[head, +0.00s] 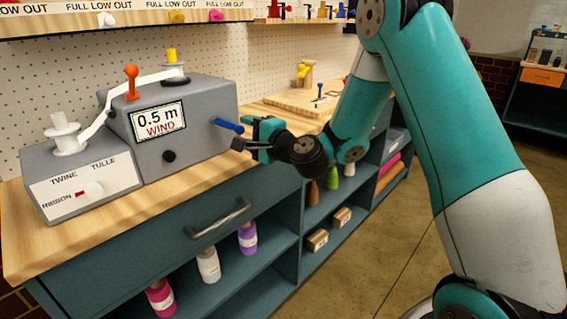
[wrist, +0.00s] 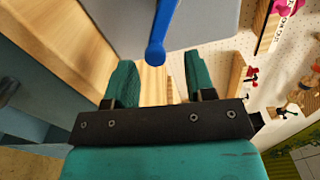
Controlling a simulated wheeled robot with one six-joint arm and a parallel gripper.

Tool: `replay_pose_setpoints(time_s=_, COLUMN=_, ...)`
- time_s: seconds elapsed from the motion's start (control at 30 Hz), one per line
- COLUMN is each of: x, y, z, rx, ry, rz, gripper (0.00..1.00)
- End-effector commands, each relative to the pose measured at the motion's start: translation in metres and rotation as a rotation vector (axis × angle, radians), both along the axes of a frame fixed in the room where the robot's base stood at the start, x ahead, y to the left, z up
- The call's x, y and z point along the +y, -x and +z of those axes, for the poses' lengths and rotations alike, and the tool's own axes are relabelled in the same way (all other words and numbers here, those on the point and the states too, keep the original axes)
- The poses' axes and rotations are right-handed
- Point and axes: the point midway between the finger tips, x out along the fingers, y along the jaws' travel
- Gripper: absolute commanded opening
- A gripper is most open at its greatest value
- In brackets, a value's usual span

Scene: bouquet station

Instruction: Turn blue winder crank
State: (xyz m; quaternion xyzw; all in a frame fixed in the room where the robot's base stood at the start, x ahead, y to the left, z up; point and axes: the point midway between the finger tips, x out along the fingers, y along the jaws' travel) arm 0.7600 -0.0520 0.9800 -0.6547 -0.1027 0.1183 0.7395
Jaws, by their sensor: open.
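The blue winder crank (head: 228,126) sticks out from the right side of the grey winder box (head: 195,110), whose face reads "0.5 m WIND". In the wrist view the blue crank (wrist: 162,28) ends in a rounded tip, ahead of the jaws and roughly centred between them. My gripper (head: 252,138) is just right of the crank's end. It also shows in the wrist view (wrist: 157,82), where its two teal fingers are apart with bare gap between them. The crank does not appear to be gripped. An orange lever (head: 131,82) stands on top of the box.
A smaller box (head: 85,180) with a "TWINE TULLE RIBBON" selector stands at the left. A wooden board (head: 300,100) lies on the bench to the right. A drawer handle (head: 217,220) juts out below. Pegboard (head: 310,50) closes off the back.

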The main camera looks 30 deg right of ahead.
Motion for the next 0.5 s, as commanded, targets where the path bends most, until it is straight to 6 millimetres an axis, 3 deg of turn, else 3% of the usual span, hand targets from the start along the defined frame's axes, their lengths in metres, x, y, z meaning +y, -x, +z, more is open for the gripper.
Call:
replay_pose_setpoints(time_s=0.03, x=-0.003, y=0.009, z=-0.009, rx=-0.003, ry=0.000, rz=-0.002, gripper=0.50)
replay_pose_setpoints(time_s=0.4, x=-0.028, y=0.086, z=-0.008, rx=0.000, ry=0.001, rz=-0.003, gripper=0.50)
replay_pose_setpoints(time_s=0.5, x=-0.032, y=0.099, z=-0.005, rx=-0.003, ry=0.003, rz=-0.001, gripper=0.50)
